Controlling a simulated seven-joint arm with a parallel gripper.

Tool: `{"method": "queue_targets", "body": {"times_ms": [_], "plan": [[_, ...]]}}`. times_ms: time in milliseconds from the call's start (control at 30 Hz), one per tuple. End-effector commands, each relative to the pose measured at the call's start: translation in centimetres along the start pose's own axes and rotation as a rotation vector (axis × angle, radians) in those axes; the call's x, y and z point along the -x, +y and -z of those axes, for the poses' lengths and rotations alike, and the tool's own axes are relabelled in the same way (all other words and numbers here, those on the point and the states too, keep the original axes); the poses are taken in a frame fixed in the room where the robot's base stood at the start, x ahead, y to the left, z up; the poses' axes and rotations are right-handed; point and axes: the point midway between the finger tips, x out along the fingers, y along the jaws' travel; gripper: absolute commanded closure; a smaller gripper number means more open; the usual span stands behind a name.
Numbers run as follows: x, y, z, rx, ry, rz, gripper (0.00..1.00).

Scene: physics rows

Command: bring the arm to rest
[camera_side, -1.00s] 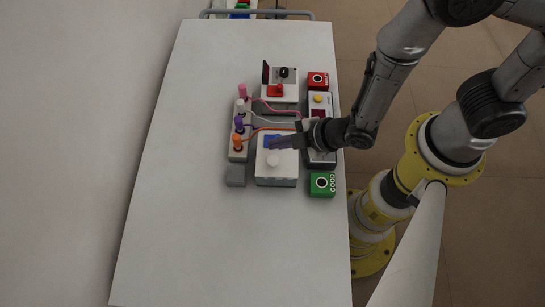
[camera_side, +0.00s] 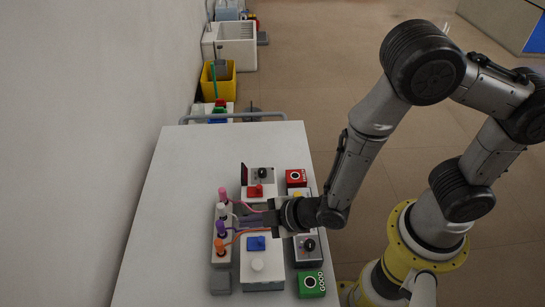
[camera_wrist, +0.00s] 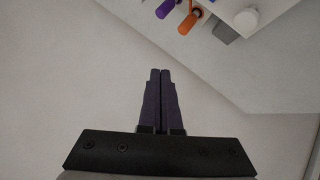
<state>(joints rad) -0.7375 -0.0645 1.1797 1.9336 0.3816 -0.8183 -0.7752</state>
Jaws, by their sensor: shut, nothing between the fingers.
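My gripper (camera_side: 240,220) hangs over the row of devices on the white table (camera_side: 190,160) in the side view, with its fingers pointing left. In the wrist view my gripper (camera_wrist: 160,72) has its two dark purple fingers pressed together with nothing between them. In the side view the fingertips overlap the area between the plug holder and the white box (camera_side: 262,276); their exact height is hard to tell. My arm is bent, reaching in from the right.
A holder has pink (camera_side: 223,193), white, purple (camera_side: 221,227) and orange (camera_side: 219,245) plugs with cables. A red box (camera_side: 296,177), a green box (camera_side: 311,284) and a grey block (camera_side: 220,283) stand nearby. The table's left side is clear.

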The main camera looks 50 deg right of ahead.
Motion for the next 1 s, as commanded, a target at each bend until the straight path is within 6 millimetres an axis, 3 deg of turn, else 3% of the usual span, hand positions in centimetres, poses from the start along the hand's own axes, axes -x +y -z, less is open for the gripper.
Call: {"method": "queue_targets", "body": {"times_ms": [33, 167, 300, 400, 500, 667, 800, 1000], "plan": [[0.4, 3.2, 1.7, -0.044, 0.032, -0.057, 1.00], [2.9, 11.6, 5.1, -0.154, 0.087, -0.166, 1.00], [8.2, 19.7, 6.9, -0.297, 0.112, -0.233, 1.00], [13.5, 23.9, 6.9, -0.404, 0.108, -0.258, 1.00], [18.8, 26.0, 6.0, -0.503, 0.080, -0.268, 1.00], [26.1, 25.5, 3.4, -0.652, -0.010, -0.262, 1.00], [30.5, 22.4, 0.5, -0.778, -0.136, -0.232, 1.00], [33.1, 16.7, -3.3, -0.920, -0.362, -0.137, 1.00]]}}
